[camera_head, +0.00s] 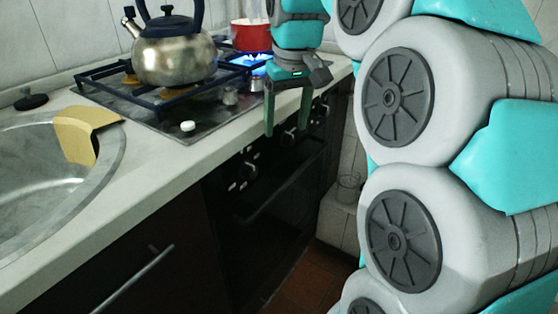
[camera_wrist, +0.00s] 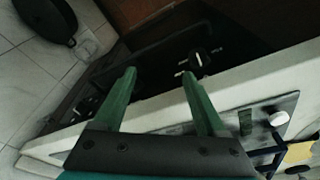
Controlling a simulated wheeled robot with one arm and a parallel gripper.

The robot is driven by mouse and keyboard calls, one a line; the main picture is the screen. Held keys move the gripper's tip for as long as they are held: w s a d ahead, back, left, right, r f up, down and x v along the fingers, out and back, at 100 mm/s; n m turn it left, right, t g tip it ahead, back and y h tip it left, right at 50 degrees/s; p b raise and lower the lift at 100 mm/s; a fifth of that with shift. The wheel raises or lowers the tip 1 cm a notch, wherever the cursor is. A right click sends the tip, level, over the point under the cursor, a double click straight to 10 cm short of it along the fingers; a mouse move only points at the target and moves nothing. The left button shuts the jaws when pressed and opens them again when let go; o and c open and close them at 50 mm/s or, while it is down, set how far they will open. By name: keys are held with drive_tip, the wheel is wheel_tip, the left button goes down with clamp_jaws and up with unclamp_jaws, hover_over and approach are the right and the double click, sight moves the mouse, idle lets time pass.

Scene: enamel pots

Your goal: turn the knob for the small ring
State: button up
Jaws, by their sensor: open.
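My gripper (camera_head: 286,131) is open and empty, its green fingers pointing down in front of the counter edge by the dark oven front. In the wrist view my gripper (camera_wrist: 159,73) has its tips apart over the dark front panel. A black knob with a white mark (camera_wrist: 200,62) shows just beyond the right fingertip, and no contact is clear. A dark knob (camera_head: 247,170) is on the oven front, left of my gripper. Another knob (camera_head: 289,137) shows partly between the fingers. Which knob belongs to the small ring cannot be told.
A steel kettle (camera_head: 174,52) stands on the hob's left. A red pot (camera_head: 251,35) stands over a blue flame (camera_head: 258,66) behind my gripper. A white knob (camera_head: 188,126) sits on the hob top. A yellow cloth (camera_head: 82,130) hangs over the sink rim (camera_head: 112,165).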

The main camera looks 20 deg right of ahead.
drive_tip(key=s+a+f+g, duration=0.1)
drive_tip(key=s+a+f, duration=0.3)
drive_tip(key=s+f, duration=0.1)
drive_tip(key=shift+n, duration=0.3)
drive_tip(key=shift+w, duration=0.1)
